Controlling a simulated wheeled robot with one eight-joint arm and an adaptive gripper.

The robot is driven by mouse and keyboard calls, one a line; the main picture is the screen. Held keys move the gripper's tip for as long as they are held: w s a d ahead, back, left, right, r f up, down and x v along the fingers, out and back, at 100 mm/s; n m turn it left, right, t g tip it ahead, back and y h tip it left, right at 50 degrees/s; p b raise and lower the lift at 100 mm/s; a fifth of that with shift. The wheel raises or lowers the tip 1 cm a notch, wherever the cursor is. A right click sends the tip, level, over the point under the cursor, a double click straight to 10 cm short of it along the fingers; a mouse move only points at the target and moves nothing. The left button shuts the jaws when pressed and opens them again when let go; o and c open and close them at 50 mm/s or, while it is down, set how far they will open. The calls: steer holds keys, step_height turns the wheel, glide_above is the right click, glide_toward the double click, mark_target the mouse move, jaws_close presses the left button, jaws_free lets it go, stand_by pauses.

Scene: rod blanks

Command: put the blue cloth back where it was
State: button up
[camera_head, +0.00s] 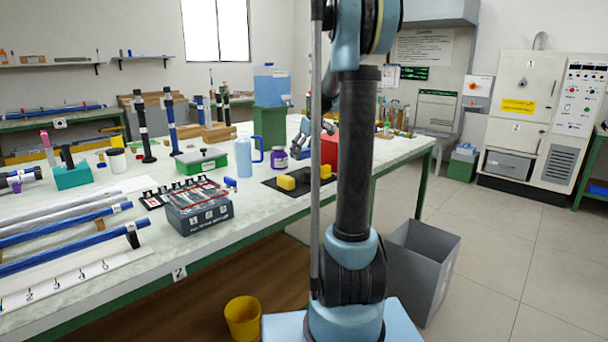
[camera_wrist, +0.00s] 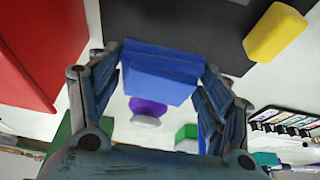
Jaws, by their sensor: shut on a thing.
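The blue cloth (camera_wrist: 160,75) shows in the wrist view as a folded, flat-sided blue bundle between my fingers. My gripper (camera_wrist: 162,82) is shut on it from both sides. In the head view my gripper (camera_head: 300,150) is over the far part of the bench, beside the red box (camera_head: 329,152) and above the back of the dark mat (camera_head: 268,183). The cloth is too small and too covered to make out clearly there. In the wrist view the dark mat (camera_wrist: 205,22) lies beyond the cloth. I cannot tell whether the cloth touches anything below.
One yellow block (camera_head: 286,182) is on the mat's near side, another (camera_head: 325,171) near my arm. A purple-labelled jar (camera_head: 279,158), a blue jug (camera_head: 244,160) and a small blue item (camera_head: 231,182) stand to the left. A grey bin (camera_head: 425,260) is on the floor.

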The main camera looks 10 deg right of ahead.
mark_target(302, 175)
steer(key=shift+f, duration=3.85)
steer(key=o, duration=1.4)
steer(key=shift+r, duration=0.1)
steer(key=v, duration=1.1)
steer(key=s+a+m, duration=0.2)
steer(key=s, duration=1.1)
steer(key=s+f+m+h, duration=0.1)
steer(key=s+f, duration=0.5)
steer(key=s, duration=0.3)
steer(key=s+f+m+g, duration=0.1)
steer(key=s+f+m, duration=0.1)
steer(key=s+f, duration=0.3)
steer(key=s+f+m+h, duration=0.1)
steer(key=s+f, duration=0.5)
steer(key=s, duration=0.7)
steer(key=shift+s+a+f+m+h, duration=0.15)
steer(key=shift+a+f+m+h, duration=0.2)
steer(key=shift+m, duration=0.15)
